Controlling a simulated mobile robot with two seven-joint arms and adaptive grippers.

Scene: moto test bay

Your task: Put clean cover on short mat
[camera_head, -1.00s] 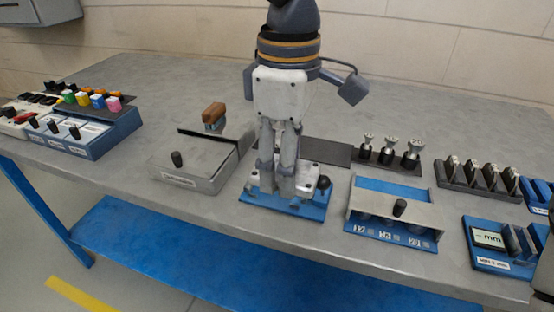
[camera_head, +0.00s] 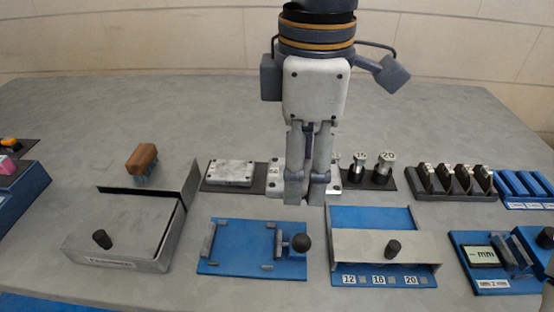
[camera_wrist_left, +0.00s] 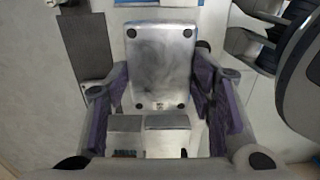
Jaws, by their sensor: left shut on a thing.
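My left gripper (camera_head: 308,200) points down and is shut on a silver cover (camera_head: 276,180) with dark corner screws; the cover also shows between the fingers in the left wrist view (camera_wrist_left: 158,60). The held cover is at the right end of a dark mat (camera_head: 259,186), mostly behind the fingers. I cannot tell whether it touches the mat or hangs just above it. A second, pale cover (camera_head: 232,172) lies on the left part of this mat. My right gripper is not in view.
In front stands an empty blue fixture (camera_head: 240,262) with a black knob. Right of it is a gauge stand (camera_head: 385,243). Plugs (camera_head: 384,165) stand close right of the gripper. A grey box (camera_head: 120,240) and a brush (camera_head: 141,160) are left. The back of the table is clear.

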